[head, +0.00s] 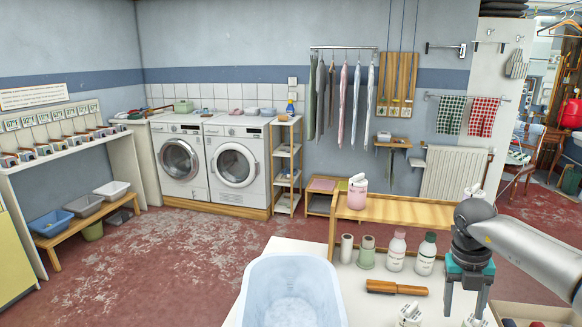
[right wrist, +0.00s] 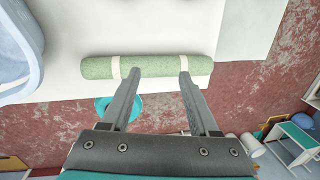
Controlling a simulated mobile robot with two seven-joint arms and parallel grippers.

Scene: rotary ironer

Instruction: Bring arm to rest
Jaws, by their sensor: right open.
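My right arm (head: 530,250) comes in from the right in the head view. Its gripper (head: 465,305) points down over the right part of the white table (head: 255,315). In the right wrist view the two fingers (right wrist: 160,76) are apart with nothing held between them. Their tips appear in front of a green roll (right wrist: 150,67) with two white bands, lying at the white table's edge. Whether the tips touch the roll I cannot tell. My left arm and gripper are not in view.
A pale blue tub (head: 290,285) stands on the table. Several bottles and spools, a wooden-handled brush (head: 397,288) and a wooden shelf (head: 410,210) holding a pink container (head: 357,193) are left of my gripper. Open red floor (head: 160,255) lies beyond, before two washing machines (head: 236,163).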

